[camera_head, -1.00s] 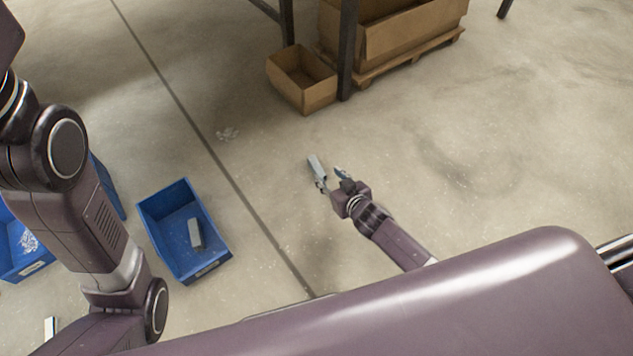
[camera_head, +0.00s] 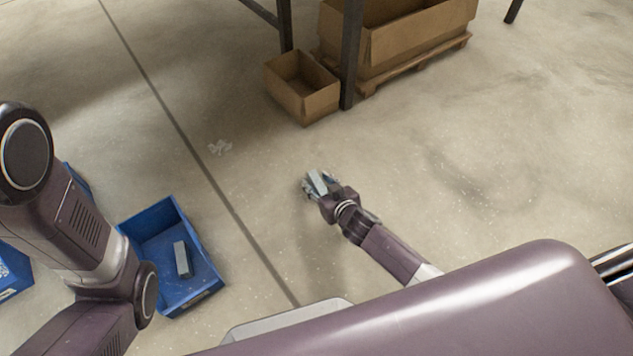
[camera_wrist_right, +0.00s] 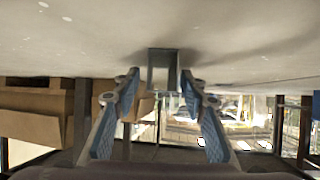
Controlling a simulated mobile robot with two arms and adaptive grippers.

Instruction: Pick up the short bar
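A short grey metal bar (camera_head: 317,183) is on the bare floor in the head view, between the fingers of my right gripper (camera_head: 321,185). In the right wrist view the bar (camera_wrist_right: 163,70) shows nearly end-on, as a grey channel-like profile against the floor, which fills the top of that picture. The two blue-padded fingers of my right gripper (camera_wrist_right: 161,85) stand spread on either side of it, with a small gap visible at the sides. My left arm shows at the left of the head view, but its gripper is out of view.
A blue bin (camera_head: 208,283) holding another grey bar (camera_head: 182,259) stands left of my right gripper. More blue bins are partly hidden behind my left arm. A small cardboard box (camera_head: 303,105) stands by a dark table leg (camera_head: 350,55). Floor around the gripper is clear.

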